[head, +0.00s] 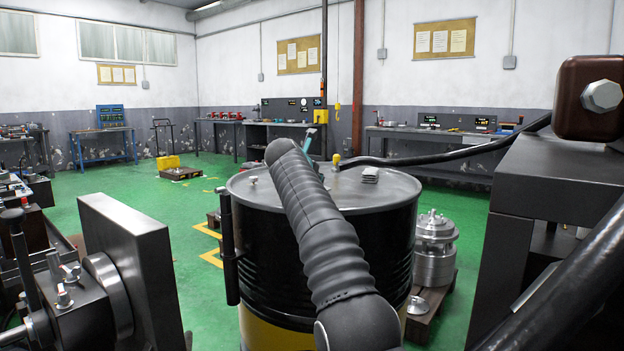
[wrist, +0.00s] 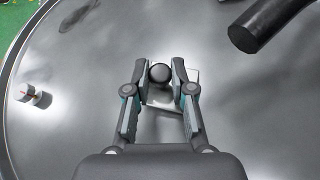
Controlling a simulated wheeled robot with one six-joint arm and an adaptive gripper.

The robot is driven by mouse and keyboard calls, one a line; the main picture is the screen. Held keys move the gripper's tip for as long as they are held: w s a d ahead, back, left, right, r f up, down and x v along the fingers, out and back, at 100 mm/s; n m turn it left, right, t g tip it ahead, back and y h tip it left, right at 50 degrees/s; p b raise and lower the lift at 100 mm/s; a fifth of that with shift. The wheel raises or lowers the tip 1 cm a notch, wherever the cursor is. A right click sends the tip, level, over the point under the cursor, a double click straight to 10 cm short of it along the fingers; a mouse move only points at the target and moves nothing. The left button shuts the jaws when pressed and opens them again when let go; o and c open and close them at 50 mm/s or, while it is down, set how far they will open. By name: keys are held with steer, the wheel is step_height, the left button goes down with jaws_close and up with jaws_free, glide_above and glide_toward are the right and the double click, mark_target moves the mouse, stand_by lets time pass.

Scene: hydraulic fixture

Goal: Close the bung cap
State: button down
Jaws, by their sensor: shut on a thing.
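My gripper (wrist: 161,74) is shut on a round dark knob (wrist: 160,73) on the drum lid, seen from above in the wrist view. A light, squarish plate (wrist: 158,97) shows just below the knob between the fingers. The knob seems to belong to the bung cap, but I cannot tell how far it is closed. The grey drum lid (wrist: 90,120) fills most of the wrist view. In the head view, my arm hides the knob and most of my gripper above the black drum (head: 275,255).
A small fitting (wrist: 38,98) stands on the lid to the left. A thick black hose (wrist: 268,25) reaches over the lid from the upper right. A silver block (head: 370,175) and yellow fitting (head: 336,160) show at the lid's far right. A dark machine (head: 550,190) stands close right.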

steer(key=shift+r, duration=0.2)
steer(key=c, duration=1)
jaws_free()
steer(key=shift+a, duration=0.15)
steer(key=shift+f, duration=0.1)
steer(key=shift+s, duration=0.15)
steer(key=v, duration=1.1)
steer(key=shift+s+a, duration=0.1)
steer(key=shift+s, duration=0.25)
